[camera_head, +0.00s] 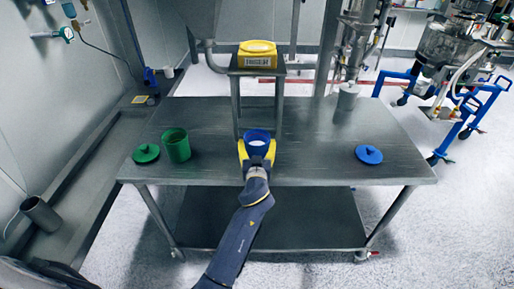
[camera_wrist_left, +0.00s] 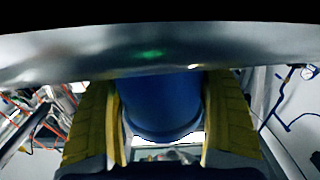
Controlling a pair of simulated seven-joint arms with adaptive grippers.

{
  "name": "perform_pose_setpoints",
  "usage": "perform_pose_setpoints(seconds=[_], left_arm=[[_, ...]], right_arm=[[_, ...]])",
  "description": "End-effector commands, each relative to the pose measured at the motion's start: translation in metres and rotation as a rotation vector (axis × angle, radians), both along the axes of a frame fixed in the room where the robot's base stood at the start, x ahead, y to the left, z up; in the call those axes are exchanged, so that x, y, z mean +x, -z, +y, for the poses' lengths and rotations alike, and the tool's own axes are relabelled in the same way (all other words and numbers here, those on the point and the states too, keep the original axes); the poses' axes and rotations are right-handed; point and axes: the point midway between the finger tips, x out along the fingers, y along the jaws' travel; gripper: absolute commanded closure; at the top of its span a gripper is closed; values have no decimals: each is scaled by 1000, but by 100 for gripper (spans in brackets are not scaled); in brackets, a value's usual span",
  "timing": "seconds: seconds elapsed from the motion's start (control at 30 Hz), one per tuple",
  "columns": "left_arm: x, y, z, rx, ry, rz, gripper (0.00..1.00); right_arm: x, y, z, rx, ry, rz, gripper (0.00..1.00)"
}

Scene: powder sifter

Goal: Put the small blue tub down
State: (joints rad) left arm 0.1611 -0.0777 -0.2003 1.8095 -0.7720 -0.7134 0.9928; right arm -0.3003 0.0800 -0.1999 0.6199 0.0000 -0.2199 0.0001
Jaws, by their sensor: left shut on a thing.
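The small blue tub (camera_head: 258,134) is in the middle of the head view, open at the top, with something pale inside. My left gripper (camera_head: 257,153) is shut on it, with one yellow finger on each side. In the left wrist view the blue tub (camera_wrist_left: 160,105) shows between the yellow fingers of the left gripper (camera_wrist_left: 160,125). The tub appears over the near middle of the metal table (camera_head: 320,150). I cannot tell whether its base touches the tabletop. My right gripper is not in view.
A green tub (camera_head: 176,146) and green lid (camera_head: 146,154) are on the table's left. The table's right middle is clear.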

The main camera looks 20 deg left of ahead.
Motion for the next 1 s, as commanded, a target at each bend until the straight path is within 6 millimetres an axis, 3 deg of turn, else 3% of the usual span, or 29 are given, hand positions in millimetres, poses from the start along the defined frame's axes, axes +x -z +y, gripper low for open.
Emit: perform_pose_setpoints(seconds=[0.53, 0.57, 0.73, 1.0], left_arm=[[0, 10, 0, 1, 0, -1, 66], [0, 11, 0, 1, 0, 0, 20], [0, 11, 0, 1, 0, 0, 0], [0, 9, 0, 1, 0, -1, 0]], right_arm=[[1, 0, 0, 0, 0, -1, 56], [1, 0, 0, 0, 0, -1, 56], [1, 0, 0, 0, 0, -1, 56], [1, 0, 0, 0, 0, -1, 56]])
